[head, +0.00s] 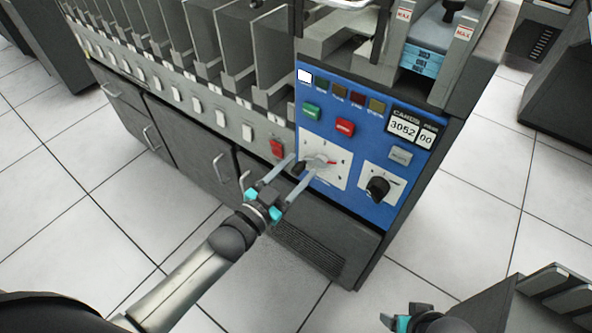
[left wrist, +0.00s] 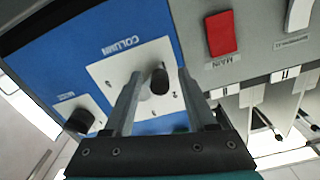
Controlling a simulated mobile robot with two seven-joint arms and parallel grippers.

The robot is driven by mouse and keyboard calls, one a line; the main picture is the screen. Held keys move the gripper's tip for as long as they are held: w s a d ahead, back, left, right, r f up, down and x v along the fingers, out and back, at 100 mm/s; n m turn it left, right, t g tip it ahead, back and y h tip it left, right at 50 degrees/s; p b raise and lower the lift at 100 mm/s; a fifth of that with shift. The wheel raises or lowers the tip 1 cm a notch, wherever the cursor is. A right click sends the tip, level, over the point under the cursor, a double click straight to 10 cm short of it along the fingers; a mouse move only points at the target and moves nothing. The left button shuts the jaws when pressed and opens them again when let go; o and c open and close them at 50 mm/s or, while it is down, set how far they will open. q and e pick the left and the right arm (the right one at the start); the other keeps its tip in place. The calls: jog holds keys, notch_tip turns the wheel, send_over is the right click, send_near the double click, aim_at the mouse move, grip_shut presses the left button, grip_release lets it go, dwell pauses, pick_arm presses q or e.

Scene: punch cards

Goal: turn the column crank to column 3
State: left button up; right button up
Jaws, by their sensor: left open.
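The column crank (head: 318,163) sits on a white dial plate (head: 340,175) on the blue control panel. Its black handle knob (head: 299,168) points to the left in the head view, and a small red mark shows on the crank's other side. The dial numbers are too small to read surely. My left gripper (head: 301,172) is open, with its fingers reaching toward the plate on either side of the handle knob. In the left wrist view the knob (left wrist: 160,82) shows between the finger ends; contact cannot be told. My right gripper (head: 404,319) is at the bottom edge, away from the panel.
The mode knob (head: 377,188) is to the right of the crank. A red main switch (head: 277,149) is close by on the left. Green (head: 311,111) and red (head: 345,127) buttons sit above. A row of card pockets extends left. Open tiled floor (head: 440,235) lies right.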

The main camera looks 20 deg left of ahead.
pick_arm(q)
grip_shut()
dwell(0.3)
dwell(0.5)
